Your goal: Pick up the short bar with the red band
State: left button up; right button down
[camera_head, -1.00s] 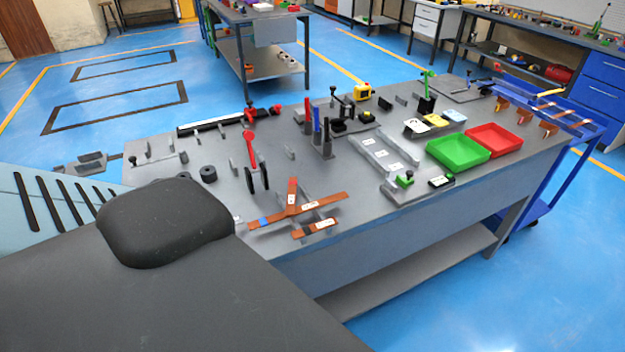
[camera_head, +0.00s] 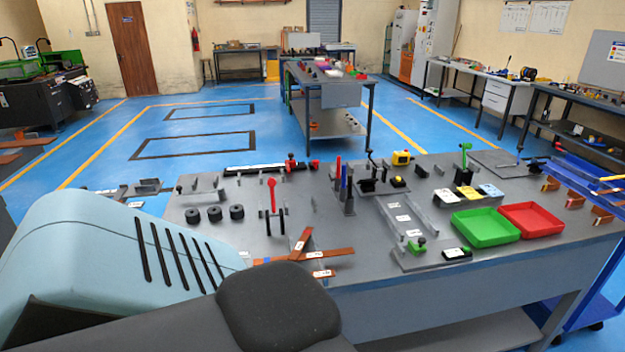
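Several copper-coloured bars lie near the front edge of the grey workbench (camera_head: 370,277). One long bar (camera_head: 336,252) runs left to right, with a blue band toward its left end. Another bar (camera_head: 302,240) slants across it. A third bar end with a white label (camera_head: 323,273) shows in front, partly hidden behind a dark part of my body. I cannot make out a red band on any bar at this size. Neither of my grippers shows; the pale blue and black shapes in the foreground are mine.
A green tray (camera_head: 485,228) and a red tray (camera_head: 531,220) stand at the right of the bench. A red-handled tool (camera_head: 271,196) and black rollers (camera_head: 214,214) stand behind the bars. A blue cart (camera_head: 590,180) adjoins the right end.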

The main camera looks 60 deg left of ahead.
aim_at(294, 255)
jog(key=u, duration=0.9)
